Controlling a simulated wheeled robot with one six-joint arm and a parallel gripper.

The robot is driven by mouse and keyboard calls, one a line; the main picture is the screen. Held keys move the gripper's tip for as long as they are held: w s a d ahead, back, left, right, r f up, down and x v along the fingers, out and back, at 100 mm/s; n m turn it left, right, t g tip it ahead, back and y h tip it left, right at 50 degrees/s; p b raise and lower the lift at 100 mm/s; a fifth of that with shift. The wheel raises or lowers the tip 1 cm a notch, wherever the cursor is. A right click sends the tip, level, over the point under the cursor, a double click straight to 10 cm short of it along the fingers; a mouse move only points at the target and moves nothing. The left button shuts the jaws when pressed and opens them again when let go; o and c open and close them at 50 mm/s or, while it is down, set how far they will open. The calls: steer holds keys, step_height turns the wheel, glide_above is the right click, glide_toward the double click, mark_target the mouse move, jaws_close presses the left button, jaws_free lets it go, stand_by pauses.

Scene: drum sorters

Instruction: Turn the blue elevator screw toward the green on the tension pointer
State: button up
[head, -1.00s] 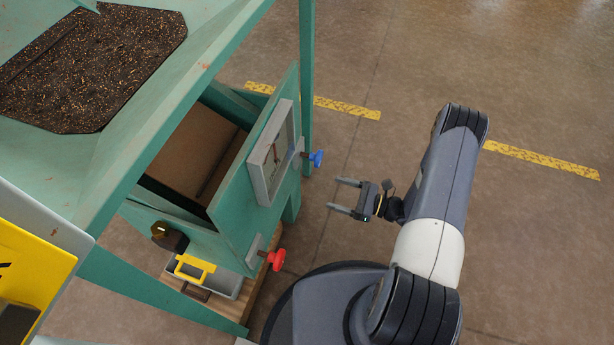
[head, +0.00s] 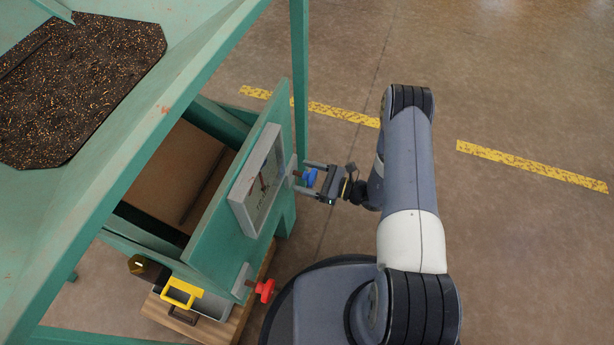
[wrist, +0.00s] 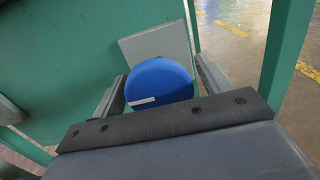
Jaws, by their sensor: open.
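The blue elevator screw (head: 310,177) sticks out from the side of the green machine, next to the framed dial. In the wrist view its round blue knob (wrist: 158,82) lies between the two fingers and carries a white mark near its lower edge. My gripper (head: 306,176) is open, with one finger on either side of the knob. I cannot tell whether the fingers touch it. The tension pointer sits on the grey-framed dial (head: 243,203). It is small and seen at a slant, so its reading and the green area are unclear.
A red knob (head: 265,290) sits lower on the same machine side. A yellow handle (head: 181,292) is at the grey tray. A green post (head: 299,80) stands just beyond the blue screw. Open floor lies to the right.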

steer(key=c, duration=0.9)
steer(key=shift+f+n+b, duration=0.1)
steer(key=shift+n+b, duration=0.2)
steer(key=n+b, duration=0.3)
steer(key=shift+f, duration=0.1)
steer(key=n+b, duration=0.4)
steer(key=n, duration=0.1)
steer(key=shift+w+n, duration=0.1)
steer(key=shift+n, duration=0.3)
steer(key=n+b, duration=0.5)
steer(key=shift+b, duration=0.4)
steer(key=n+b, duration=0.3)
steer(key=shift+r, duration=0.2)
steer(key=shift+r+n, duration=0.1)
steer(key=shift+n, duration=0.2)
